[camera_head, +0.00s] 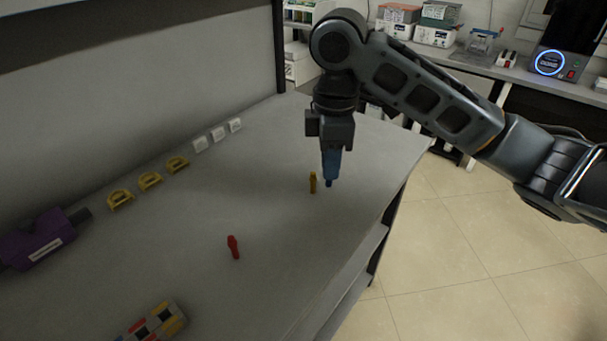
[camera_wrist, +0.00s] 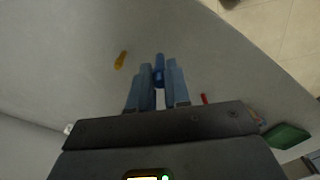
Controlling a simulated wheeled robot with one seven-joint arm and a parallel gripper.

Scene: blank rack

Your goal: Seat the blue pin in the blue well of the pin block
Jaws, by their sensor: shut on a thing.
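My gripper (camera_head: 331,165) has blue fingers and points down above the far right part of the bench. It is shut on the blue pin (camera_head: 329,183), whose lower end shows below the fingertips. In the wrist view the blue pin (camera_wrist: 159,72) sits between the two fingers of my gripper (camera_wrist: 160,80). The pin appears upright and clear of the bench. The pin block (camera_head: 152,322), with coloured and dark squares, is at the bottom left of the head view, cut off by the frame edge. I cannot make out its blue well.
Yellow brackets (camera_head: 150,180), white pieces (camera_head: 218,134) and a purple device (camera_head: 38,240) line the back. The bench's (camera_head: 270,200) middle is mostly clear.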

